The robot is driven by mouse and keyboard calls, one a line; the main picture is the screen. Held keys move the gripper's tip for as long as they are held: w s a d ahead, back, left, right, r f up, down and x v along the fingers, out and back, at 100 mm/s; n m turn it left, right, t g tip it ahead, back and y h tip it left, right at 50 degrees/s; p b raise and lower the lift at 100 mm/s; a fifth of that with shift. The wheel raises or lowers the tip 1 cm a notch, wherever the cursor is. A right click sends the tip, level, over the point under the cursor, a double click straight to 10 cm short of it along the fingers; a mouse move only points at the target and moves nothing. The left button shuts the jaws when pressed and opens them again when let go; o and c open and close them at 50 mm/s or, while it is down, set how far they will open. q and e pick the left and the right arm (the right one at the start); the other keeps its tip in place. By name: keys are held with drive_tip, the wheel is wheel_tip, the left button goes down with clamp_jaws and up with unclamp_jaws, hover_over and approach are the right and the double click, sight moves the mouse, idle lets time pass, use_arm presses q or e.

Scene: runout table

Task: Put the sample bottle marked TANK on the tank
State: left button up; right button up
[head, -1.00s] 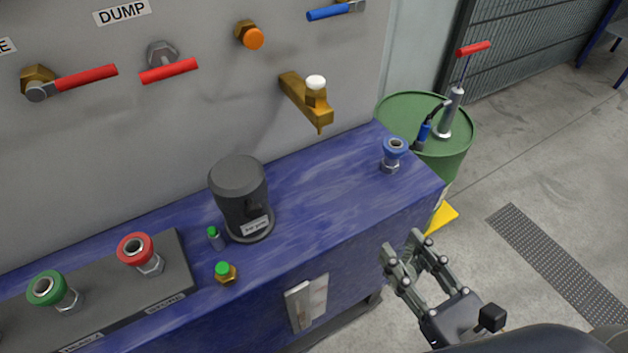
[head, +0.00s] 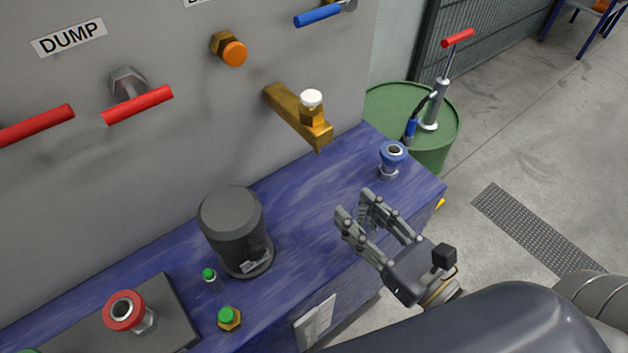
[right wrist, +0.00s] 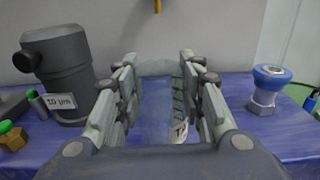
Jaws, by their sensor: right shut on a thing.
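My right gripper (head: 358,217) is in front of and above the right part of the long blue box top (head: 312,205), which looks like the tank. In the right wrist view the fingers (right wrist: 158,85) are closed on a clear, faintly bluish bottle (right wrist: 157,108). A small white label (right wrist: 181,132) shows low on its right side, mostly hidden, so its word cannot be read. The bottle is hard to make out in the head view. My left gripper is not in view.
A dark filter housing (head: 232,225), small green-capped fittings (head: 229,318) and a blue-ringed coupling (head: 392,158) stand on the blue top. A brass tap (head: 298,115) juts from the grey panel. The blue surface between housing and coupling is clear. A green drum (head: 435,150) stands behind.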

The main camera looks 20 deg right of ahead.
drive_tip(key=shift+w, duration=0.35)
drive_tip(key=w+a+f+p, duration=0.1)
drive_tip(key=w, duration=0.2)
drive_tip(key=w+a+f+p, duration=0.1)
drive_tip(key=w+a, duration=0.1)
drive_tip(key=w, duration=0.2)
drive_tip(key=w+a+f+p, duration=0.1)
drive_tip(key=w+p, duration=0.1)
drive_tip(key=w, duration=0.2)
drive_tip(key=shift+a+f, duration=0.15)
drive_tip(key=shift+f, duration=0.25)
drive_tip(key=shift+w, duration=0.1)
drive_tip(key=o, duration=1.1)
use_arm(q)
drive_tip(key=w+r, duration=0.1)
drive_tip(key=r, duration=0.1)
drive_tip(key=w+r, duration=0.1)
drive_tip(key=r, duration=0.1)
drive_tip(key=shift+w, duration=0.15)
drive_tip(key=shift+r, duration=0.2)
